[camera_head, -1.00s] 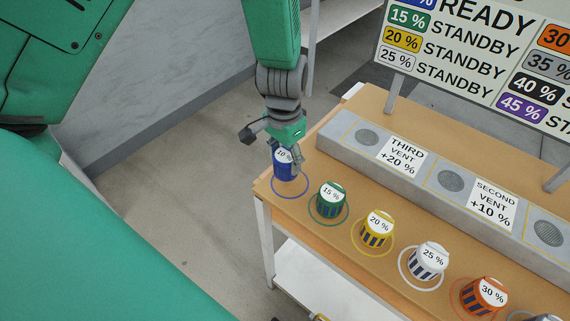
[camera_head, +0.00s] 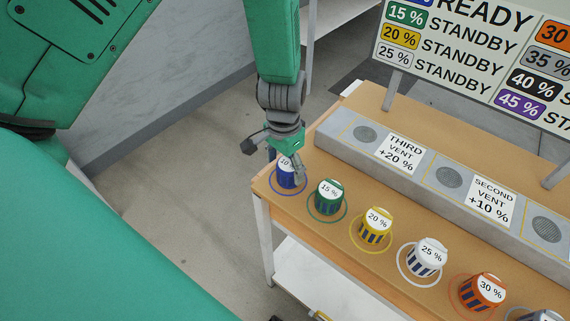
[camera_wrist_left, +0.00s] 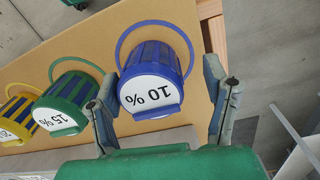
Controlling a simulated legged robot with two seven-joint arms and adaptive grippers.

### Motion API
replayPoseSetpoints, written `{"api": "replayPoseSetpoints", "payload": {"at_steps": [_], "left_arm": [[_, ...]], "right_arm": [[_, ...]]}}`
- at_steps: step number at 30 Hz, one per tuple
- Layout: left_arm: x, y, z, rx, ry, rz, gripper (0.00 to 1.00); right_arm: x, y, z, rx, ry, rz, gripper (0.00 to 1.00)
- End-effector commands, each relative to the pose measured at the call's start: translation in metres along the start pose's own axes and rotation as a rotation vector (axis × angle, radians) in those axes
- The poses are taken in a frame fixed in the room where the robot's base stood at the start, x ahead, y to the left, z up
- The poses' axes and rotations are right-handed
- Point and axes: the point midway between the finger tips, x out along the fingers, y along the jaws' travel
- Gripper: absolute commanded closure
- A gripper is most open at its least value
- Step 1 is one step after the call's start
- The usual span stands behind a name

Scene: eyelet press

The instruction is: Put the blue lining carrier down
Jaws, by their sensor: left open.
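The blue lining carrier (camera_head: 286,176), with a white "10 %" top, stands upright at the table's left end, at the blue ring (camera_head: 277,191). My left gripper (camera_head: 285,165) is just above it and hides part of its top. In the left wrist view the blue carrier (camera_wrist_left: 151,84) lies between the two spread fingers (camera_wrist_left: 162,112), with gaps on both sides. The gripper is open and holds nothing. My right gripper is not in view.
The green 15 % carrier (camera_head: 329,195) stands close to the right, then the yellow (camera_head: 374,225), white (camera_head: 426,257) and orange (camera_head: 481,293) ones. A grey vent block (camera_head: 420,178) runs behind them. A status board (camera_head: 480,60) stands at the back.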

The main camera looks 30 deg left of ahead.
Motion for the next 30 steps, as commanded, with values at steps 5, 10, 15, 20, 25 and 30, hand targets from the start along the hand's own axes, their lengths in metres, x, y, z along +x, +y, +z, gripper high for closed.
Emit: {"api": "replayPoseSetpoints", "payload": {"at_steps": [5,10,15,20,25,30], "left_arm": [[-0.019,0.002,-0.002,0.002,0.004,-0.003,0.31],[-0.055,-0.001,-0.001,0.001,0.006,-0.001,0.31],[-0.09,-0.003,-0.001,0.001,0.006,0.001,0.31],[-0.112,-0.003,-0.001,0.001,0.003,0.002,0.31],[-0.122,-0.001,-0.001,0.001,0.0,0.0,0.31],[-0.11,-0.001,0.005,-0.007,-0.009,-0.01,0.31]], "right_arm": [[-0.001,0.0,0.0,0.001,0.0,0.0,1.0],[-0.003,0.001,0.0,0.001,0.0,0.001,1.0],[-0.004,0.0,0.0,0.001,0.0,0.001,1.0],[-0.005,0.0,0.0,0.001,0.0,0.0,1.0],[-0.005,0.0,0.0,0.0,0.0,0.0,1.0],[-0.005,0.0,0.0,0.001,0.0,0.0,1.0]]}}
